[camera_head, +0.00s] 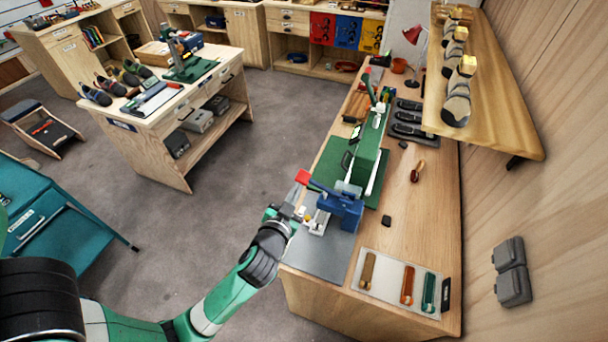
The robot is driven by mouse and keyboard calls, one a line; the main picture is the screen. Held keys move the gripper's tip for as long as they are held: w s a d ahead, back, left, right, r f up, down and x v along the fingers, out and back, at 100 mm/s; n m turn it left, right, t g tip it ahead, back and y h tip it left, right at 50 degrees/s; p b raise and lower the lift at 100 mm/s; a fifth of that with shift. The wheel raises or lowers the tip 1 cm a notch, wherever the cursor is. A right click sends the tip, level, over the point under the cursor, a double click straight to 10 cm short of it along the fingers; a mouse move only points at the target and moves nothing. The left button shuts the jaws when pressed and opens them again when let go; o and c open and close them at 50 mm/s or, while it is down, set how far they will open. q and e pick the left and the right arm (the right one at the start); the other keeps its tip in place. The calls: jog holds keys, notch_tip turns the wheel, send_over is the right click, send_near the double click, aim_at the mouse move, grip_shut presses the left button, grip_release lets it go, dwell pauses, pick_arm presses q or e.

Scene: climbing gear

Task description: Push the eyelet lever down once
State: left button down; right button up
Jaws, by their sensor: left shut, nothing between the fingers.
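The eyelet press (345,208) is a small blue bench tool near the front left of the long wooden workbench. Its lever (318,186) reaches out to the left and ends in a red grip (302,177). My left gripper (297,213) is at the bench's left edge, just below the red grip in the picture. It is shut and empty. A gap shows between it and the grip; whether it touches the press's metal front is too small to tell. My right gripper is not in view.
The press stands on a grey plate (318,255). A green machine (368,150) stands behind it on a green mat (328,163). A pale board (385,284) with several coloured handled tools lies in front. A shelf (500,120) with shoes overhangs the right side. Open floor lies left.

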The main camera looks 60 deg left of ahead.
pick_arm(q)
send_over(303, 182)
jog(key=d, duration=0.1)
notch_tip(303, 182, down, 2)
jog(key=f, duration=0.2)
jog(key=a+f, duration=0.1)
jog(key=f, duration=0.1)
jog(key=shift+b, duration=0.3)
jog(key=shift+s, duration=0.1)
